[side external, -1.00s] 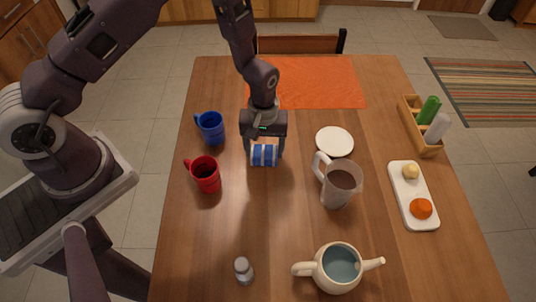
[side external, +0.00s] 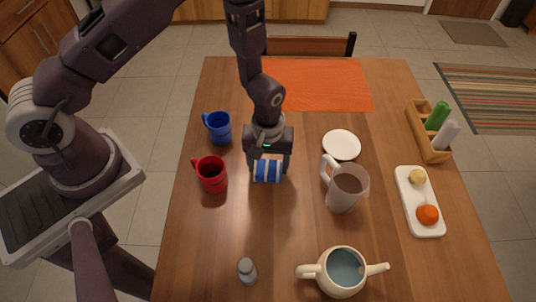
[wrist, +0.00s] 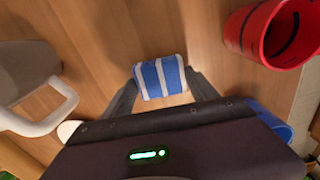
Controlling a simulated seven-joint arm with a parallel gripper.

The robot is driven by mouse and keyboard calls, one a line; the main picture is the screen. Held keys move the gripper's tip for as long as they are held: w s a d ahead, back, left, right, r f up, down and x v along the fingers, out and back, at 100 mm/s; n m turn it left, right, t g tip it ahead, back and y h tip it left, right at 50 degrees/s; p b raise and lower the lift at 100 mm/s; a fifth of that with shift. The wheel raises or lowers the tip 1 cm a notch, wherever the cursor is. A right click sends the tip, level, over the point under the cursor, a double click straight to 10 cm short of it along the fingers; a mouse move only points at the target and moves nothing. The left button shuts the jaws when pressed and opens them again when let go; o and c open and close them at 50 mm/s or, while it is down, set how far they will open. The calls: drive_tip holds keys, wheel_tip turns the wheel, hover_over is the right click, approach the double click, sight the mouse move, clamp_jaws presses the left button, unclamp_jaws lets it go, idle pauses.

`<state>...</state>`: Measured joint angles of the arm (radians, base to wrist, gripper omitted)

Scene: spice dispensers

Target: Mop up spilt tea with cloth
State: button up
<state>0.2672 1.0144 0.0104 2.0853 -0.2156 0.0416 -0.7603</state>
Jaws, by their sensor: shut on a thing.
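My gripper (side external: 269,166) points down and is shut on the cloth, one finger on each side. The cloth is at or just above the wooden table; I cannot tell if it touches. No spilt tea is clearly visible in either view; anything beneath the cloth is hidden.
A red mug (side external: 212,175) and a blue mug (side external: 219,129) stand left of my gripper. A jug (side external: 345,188) and white plate (side external: 342,145) are right. A teapot (side external: 342,272) and a shaker (side external: 247,272) stand nearer. The table (side external: 280,225) between is clear.

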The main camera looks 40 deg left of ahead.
drive_tip(key=shift+s+d+r, duration=0.1)
drive_tip(key=shift+s+d, duration=0.4)
drive_tip(key=shift+r, duration=3.9)
